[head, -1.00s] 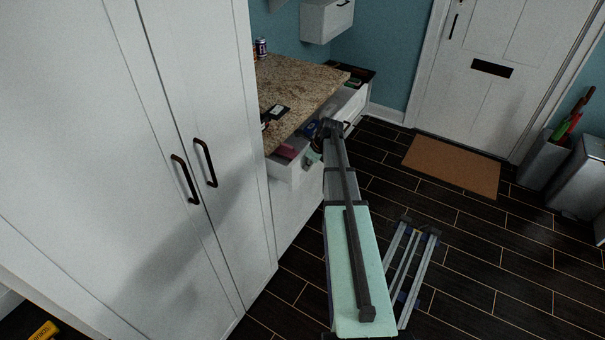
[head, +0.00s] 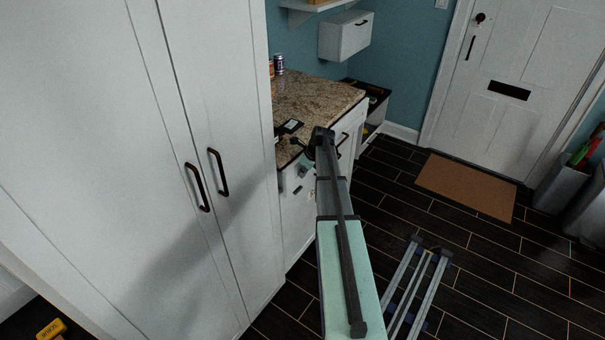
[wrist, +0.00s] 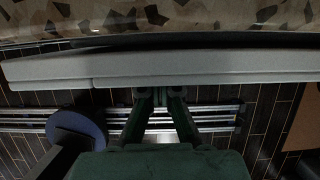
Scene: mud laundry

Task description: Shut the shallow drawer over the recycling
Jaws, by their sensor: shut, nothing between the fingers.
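The white drawer front (head: 297,181) sits under the speckled granite counter (head: 318,100), just right of the tall cabinet. Its inside does not show in the head view. In the wrist view its pale top edge (wrist: 200,68) runs across the picture, with a thin dark strip between it and the counter edge (wrist: 160,22). My gripper (wrist: 161,93) is shut and empty, its fingertips at the outer side of this front; I cannot tell whether they touch. In the head view my arm hides part of the fronts and most of the gripper.
The tall white cabinet (head: 150,150) stands close on the left. Dark items (head: 290,126) lie on the counter, with cans (head: 279,65) at the back. A silver rail frame (head: 415,285) lies on the dark floor. A brown doormat (head: 466,186) lies by the door; the floor between is clear.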

